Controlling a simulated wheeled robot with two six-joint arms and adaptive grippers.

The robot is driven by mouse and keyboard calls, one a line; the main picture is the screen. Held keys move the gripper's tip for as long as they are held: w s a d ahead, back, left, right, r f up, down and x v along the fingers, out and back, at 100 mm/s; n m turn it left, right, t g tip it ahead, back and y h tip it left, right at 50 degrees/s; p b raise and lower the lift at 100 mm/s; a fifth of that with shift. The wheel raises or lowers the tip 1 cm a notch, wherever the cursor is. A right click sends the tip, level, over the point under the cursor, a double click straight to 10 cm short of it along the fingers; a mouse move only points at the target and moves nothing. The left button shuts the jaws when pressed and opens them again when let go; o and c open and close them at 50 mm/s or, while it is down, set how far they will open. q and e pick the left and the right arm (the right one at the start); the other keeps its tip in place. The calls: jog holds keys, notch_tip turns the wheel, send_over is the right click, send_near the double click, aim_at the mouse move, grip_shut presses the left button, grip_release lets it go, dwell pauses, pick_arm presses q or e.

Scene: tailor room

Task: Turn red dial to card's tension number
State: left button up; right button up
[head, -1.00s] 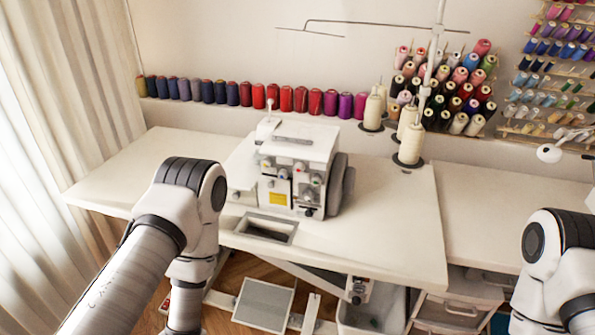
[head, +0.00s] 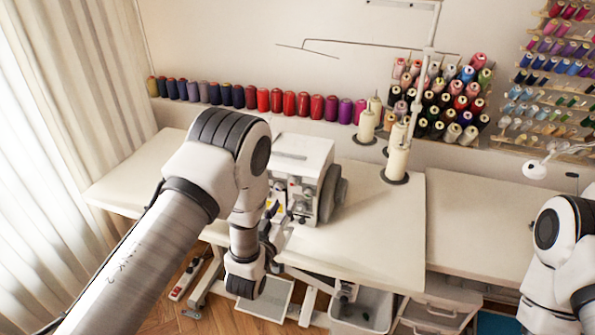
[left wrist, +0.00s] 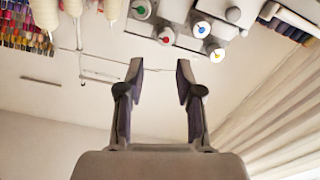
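The white sewing machine (head: 300,155) stands on the table, its front partly hidden by my left arm. In the head view the left gripper (head: 278,217) is in front of the machine's face. No readable card number shows. My right gripper is outside the view.
The white table (head: 375,235) is clear right of the machine. Cream thread cones (head: 397,160) stand behind it on the right, under a thread stand pole. A row of spools (head: 275,101) lines the wall. A bin (head: 362,310) sits below.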

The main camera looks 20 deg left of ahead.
aim_at(292, 185)
pick_arm(q)
jog(key=w+p, duration=0.1)
jog(key=w, duration=0.6)
jog(key=shift+w+a+f+p, duration=0.1)
jog(key=shift+w+f+p, duration=0.1)
jog(key=shift+w+p, duration=0.15)
jog(key=shift+w+a+f, duration=0.1)
jog(key=shift+a, duration=0.05)
grip_shut()
